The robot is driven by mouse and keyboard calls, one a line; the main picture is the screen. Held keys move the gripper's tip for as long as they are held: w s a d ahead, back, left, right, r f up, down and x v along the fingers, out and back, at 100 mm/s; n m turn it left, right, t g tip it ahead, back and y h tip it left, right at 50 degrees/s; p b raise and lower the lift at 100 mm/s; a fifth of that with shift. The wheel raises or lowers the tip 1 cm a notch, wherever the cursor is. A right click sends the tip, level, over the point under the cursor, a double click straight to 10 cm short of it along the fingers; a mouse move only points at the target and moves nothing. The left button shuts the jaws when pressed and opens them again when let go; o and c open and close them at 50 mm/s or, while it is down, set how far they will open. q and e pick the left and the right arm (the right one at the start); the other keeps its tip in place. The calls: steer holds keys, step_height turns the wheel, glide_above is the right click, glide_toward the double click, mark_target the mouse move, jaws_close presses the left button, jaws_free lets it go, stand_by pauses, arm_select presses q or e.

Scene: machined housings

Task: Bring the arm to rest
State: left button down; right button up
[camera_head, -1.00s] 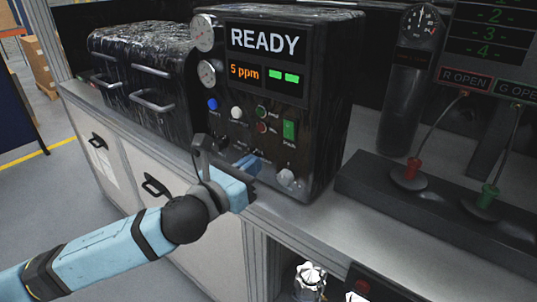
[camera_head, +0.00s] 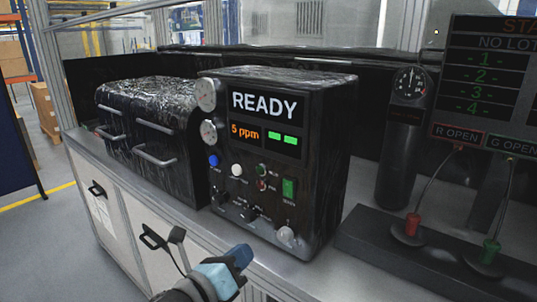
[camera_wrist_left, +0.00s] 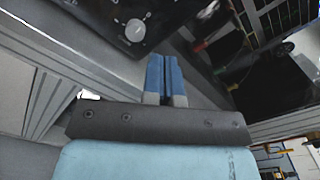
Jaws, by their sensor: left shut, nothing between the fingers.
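My left gripper (camera_head: 243,255) is low in the head view, in front of the black machine, apart from it and empty. In the left wrist view its two blue fingers (camera_wrist_left: 165,75) lie side by side, closed together. The black machine (camera_head: 330,150) stands on the grey counter; its screen reads READY and 5 ppm, with two green bars lit. A knob (camera_wrist_left: 135,30) on a dark panel shows at the top of the left wrist view. My right gripper is not in either view.
A black case with handles (camera_head: 150,120) stands left of the machine. At right, a dark block (camera_head: 440,262) carries a red plug (camera_head: 412,225) and a green plug (camera_head: 490,252) with cables. A dark cylinder with a gauge (camera_head: 400,150) and a status screen (camera_head: 490,90) stand behind.

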arm_select(q)
steer(key=s+a+f+n+g+y+p, duration=0.1)
steer(key=s+a+f+n, duration=0.3)
steer(key=n, duration=0.7)
steer(key=s+a+f+n+g+y+p, duration=0.1)
steer(key=s+a+f+n+y+p, duration=0.2)
steer(key=s+f+n, duration=0.6)
steer(key=s+a+f+n+g+y+p, duration=0.1)
steer(key=s+a+f+n+y+p, duration=0.2)
steer(key=f+n, duration=0.9)
steer(key=s+a+n+p, duration=0.1)
steer(key=s+a, duration=0.2)
steer(key=s, duration=0.1)
steer(key=shift+s+f+g, duration=0.25)
steer(key=shift+f+g, duration=0.15)
